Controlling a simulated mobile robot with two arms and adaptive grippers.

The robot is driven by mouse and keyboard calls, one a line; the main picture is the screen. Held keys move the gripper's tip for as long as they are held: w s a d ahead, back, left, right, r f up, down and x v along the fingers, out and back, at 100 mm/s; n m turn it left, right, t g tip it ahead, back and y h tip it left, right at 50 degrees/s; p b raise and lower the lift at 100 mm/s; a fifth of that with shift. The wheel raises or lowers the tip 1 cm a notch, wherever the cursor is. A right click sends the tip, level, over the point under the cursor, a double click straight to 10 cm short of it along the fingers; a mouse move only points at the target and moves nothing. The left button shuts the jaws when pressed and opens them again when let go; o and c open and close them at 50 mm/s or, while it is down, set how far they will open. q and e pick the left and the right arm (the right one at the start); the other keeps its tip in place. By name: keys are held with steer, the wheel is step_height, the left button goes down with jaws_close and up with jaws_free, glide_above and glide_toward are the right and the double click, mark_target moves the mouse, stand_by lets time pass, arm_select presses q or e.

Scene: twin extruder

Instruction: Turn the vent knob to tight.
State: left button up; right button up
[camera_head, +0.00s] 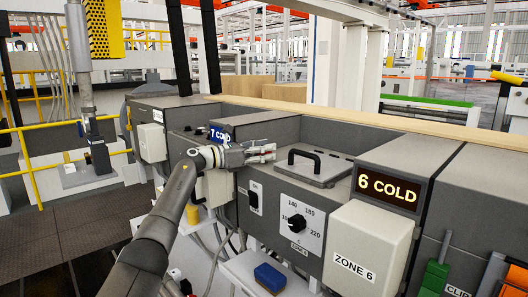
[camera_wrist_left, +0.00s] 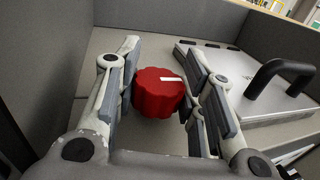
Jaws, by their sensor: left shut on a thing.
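The vent knob (camera_wrist_left: 158,92) is red with a scalloped rim and a white pointer line on top, seen in the left wrist view. The line points to the right in that picture. My left gripper (camera_wrist_left: 164,88) has one finger on each side of the knob and is shut on it. In the head view my left gripper (camera_head: 268,152) reaches over the grey machine, left of the black-handled lid; the knob is mostly hidden there by the fingers. No tight or loose marking is readable. My right gripper is not in view.
A metal lid with a black handle (camera_wrist_left: 277,82) lies right of the knob; the handle also shows in the head view (camera_head: 304,160). Grey walls stand around the recess. On the front are a temperature dial (camera_head: 297,222), a "6 COLD" display (camera_head: 387,189) and a ZONE 6 box (camera_head: 366,245).

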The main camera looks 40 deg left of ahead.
arm_select(q)
steer(key=o, duration=1)
step_height(320, 180, up, 10)
steer(key=shift+f, duration=0.1)
stand_by(0.6)
